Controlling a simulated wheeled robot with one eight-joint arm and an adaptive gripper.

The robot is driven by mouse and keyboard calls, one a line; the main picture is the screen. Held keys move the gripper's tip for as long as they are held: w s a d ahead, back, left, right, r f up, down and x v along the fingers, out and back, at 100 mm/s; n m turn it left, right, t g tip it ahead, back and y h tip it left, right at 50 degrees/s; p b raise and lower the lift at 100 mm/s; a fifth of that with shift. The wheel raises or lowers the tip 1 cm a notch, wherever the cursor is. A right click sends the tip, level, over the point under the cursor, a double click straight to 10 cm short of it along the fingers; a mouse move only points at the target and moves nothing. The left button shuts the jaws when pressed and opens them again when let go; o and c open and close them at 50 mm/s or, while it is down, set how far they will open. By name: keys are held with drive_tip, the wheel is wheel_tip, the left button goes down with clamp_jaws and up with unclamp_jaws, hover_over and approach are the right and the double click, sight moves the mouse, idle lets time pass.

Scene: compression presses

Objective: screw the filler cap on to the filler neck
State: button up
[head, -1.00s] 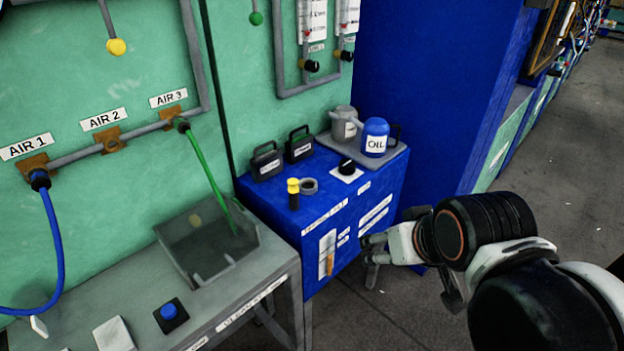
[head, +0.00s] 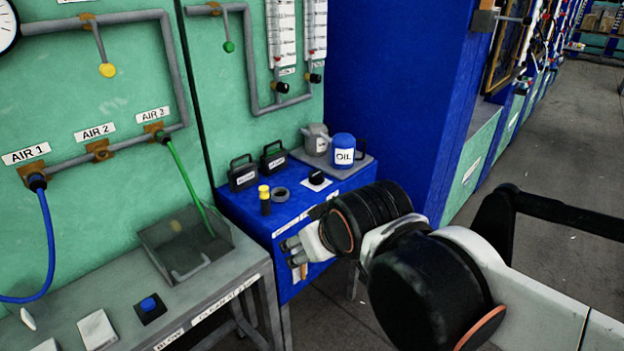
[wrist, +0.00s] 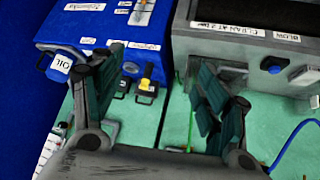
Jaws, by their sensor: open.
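A black cap (head: 317,177), probably the filler cap, sits on a white square on top of the blue cabinet (head: 240,207). A grey ring (head: 280,193), probably the filler neck, stands to its left, apart from it. A yellow-topped black dipstick (head: 264,195) is left of the ring. My gripper (head: 292,250) is open and empty, in front of the cabinet in the head view and lower in the picture than the ring. In the wrist view my gripper (wrist: 160,65) has its fingers spread, with the yellow-topped piece (wrist: 147,80) showing between them.
A blue oil jug (head: 343,152) and a grey can (head: 315,138) stand on a tray at the cabinet's back right. Two black handled containers (head: 242,175) stand at the back left. A grey bench (head: 185,310) with a clear bin adjoins on the left.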

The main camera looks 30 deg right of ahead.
drive_tip(key=w+d+r+n+t+h+p, duration=0.1)
drive_tip(key=w+d+r+n+t+p, duration=0.2)
drive_tip(key=w+r, duration=0.5)
drive_tip(key=w+d+r+n+t+h, duration=0.2)
drive_tip(key=w+d+r, duration=0.25)
drive_tip(key=w, duration=0.75)
drive_tip(key=w+d+n+t+h+b, duration=0.1)
drive_tip(key=w+d+n+t, duration=0.3)
drive_tip(key=w+d+n, duration=0.4)
drive_tip(key=w+d+f+n+t+y+b, duration=0.1)
drive_tip(key=w+d+f+n+t+y, duration=0.15)
drive_tip(key=d+f+n, duration=0.6)
drive_tip(key=n+g+y+p, duration=0.2)
drive_tip(key=n+y, duration=0.3)
drive_tip(key=n, duration=1.1)
approach(321, 177)
drive_tip(key=shift+h, duration=0.25)
drive_tip(key=w, duration=0.6)
drive_tip(key=shift+w+a+f, duration=0.2)
drive_tip(key=shift+w+a, duration=0.1)
drive_tip(key=shift+w, duration=0.1)
drive_tip(key=shift+w+a+b, duration=0.25)
drive_tip(key=shift+w+b, duration=0.05)
drive_tip(key=shift+w, duration=0.65)
drive_tip(key=shift+w+a+b, duration=0.25)
drive_tip(key=shift+w, duration=0.7)
drive_tip(key=shift+w+a+b, duration=0.2)
drive_tip(key=shift+w+b, duration=0.1)
drive_tip(key=shift+w, duration=0.65)
